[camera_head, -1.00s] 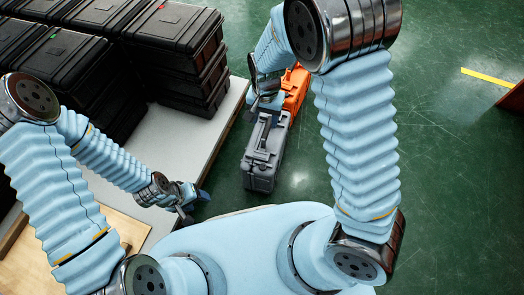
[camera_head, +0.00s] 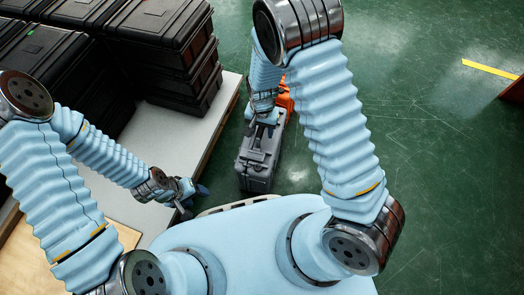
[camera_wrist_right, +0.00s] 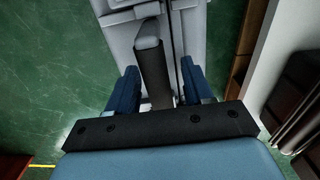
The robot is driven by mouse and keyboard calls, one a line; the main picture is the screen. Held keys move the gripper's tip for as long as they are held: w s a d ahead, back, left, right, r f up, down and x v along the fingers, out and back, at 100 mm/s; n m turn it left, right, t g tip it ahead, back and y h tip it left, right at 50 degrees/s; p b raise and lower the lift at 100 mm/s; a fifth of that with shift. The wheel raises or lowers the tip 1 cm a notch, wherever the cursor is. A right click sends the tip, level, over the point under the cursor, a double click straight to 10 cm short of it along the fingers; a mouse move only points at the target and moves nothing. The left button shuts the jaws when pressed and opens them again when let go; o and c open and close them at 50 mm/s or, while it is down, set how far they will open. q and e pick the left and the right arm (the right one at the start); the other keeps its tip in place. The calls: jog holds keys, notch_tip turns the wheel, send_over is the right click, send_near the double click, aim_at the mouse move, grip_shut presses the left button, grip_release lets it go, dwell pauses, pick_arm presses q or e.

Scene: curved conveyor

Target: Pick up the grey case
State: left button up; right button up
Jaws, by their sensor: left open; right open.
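The grey case (camera_head: 257,172) stands on the green floor beside the pallet, in the middle of the head view. In the right wrist view the grey case (camera_wrist_right: 190,30) fills the top, with its dark handle (camera_wrist_right: 153,75) running down between the fingers. My right gripper (camera_head: 262,117) is over the case; in the wrist view the right gripper's (camera_wrist_right: 158,80) two blue fingers are open, one on each side of the handle. My left gripper (camera_head: 192,198) is open and empty above the pale platform's edge, left of the case.
An orange case (camera_head: 285,98) stands right behind the grey one, partly hidden by my right arm. Black cases (camera_head: 165,45) are stacked on the pale platform (camera_head: 180,140) at the left. The green floor (camera_head: 440,170) to the right is clear.

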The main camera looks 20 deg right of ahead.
jog(key=shift+c, duration=0.4)
jog(key=shift+r, duration=0.1)
grip_shut()
dwell(0.8)
